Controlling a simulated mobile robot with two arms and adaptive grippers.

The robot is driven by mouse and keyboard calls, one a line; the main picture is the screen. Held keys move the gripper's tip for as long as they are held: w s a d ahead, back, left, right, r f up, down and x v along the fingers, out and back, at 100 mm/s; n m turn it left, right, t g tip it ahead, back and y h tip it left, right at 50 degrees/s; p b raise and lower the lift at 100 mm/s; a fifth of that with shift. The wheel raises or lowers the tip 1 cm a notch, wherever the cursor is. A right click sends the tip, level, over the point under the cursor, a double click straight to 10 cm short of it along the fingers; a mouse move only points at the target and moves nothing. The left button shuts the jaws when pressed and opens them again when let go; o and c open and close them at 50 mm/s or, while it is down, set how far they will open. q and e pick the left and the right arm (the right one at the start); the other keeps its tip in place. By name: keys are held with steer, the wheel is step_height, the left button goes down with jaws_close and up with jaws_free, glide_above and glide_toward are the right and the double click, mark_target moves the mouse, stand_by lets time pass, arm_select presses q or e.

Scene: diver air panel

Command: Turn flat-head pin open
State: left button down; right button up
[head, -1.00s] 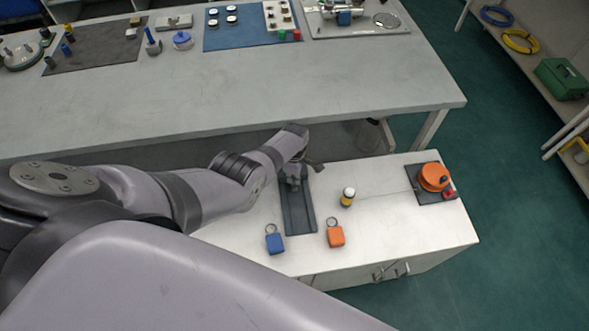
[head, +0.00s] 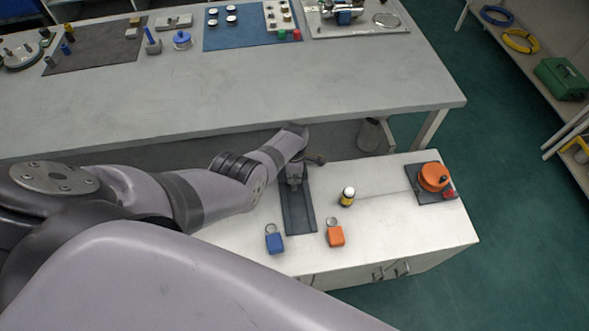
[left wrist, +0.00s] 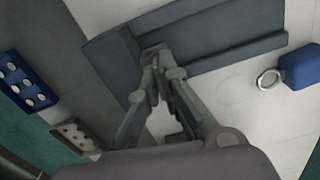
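The long dark grey tray (head: 299,215) lies on the white cabinet top. My left gripper (head: 294,180) reaches down over its far end. In the left wrist view the two fingers of my left gripper (left wrist: 158,73) converge at the inner corner of the tray (left wrist: 215,50). They appear closed on a small grey piece (left wrist: 153,51), which looks like the flat-head pin. The fingertips hide much of it, so its angle is unclear. My right gripper is not in view.
An orange reel (head: 433,177) sits at the right. The grey workbench (head: 230,95) borders the far side.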

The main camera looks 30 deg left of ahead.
arm_select(q)
steer(key=c, duration=1.8)
jaws_free()
steer(key=shift+s+f, duration=0.25)
steer(key=shift+s, duration=0.05)
steer(key=shift+a, duration=0.1)
steer(key=shift+w+r, duration=0.15)
steer(key=shift+w, duration=0.05)
steer(key=shift+r, duration=0.15)
step_height(320, 180, up, 11)
steer(key=shift+r, duration=0.2)
steer(key=shift+s+f, duration=0.1)
steer(key=shift+s, duration=0.05)
